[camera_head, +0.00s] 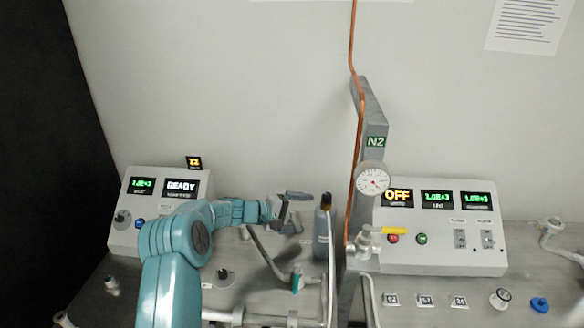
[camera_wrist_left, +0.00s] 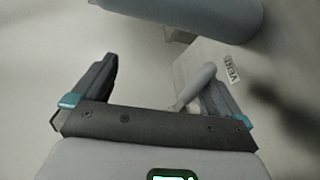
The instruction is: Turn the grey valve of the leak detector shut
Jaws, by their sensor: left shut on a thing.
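My left gripper (camera_head: 288,211) is beside the dark grey bottle (camera_head: 321,235), above the bench. In the left wrist view its two fingers (camera_wrist_left: 150,92) reach up the picture, and a pale grey rod-like part (camera_wrist_left: 196,86) shows against the right finger. The left instrument box (camera_head: 160,205) has a READY display and looks like the leak detector. My right gripper is out of view.
A teal-ended fitting (camera_head: 297,281) and a grey hose (camera_head: 264,252) lie close below the gripper. The pressure gauge (camera_head: 373,179), yellow lever (camera_head: 394,230) and right instrument box (camera_head: 448,255) stand to the right.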

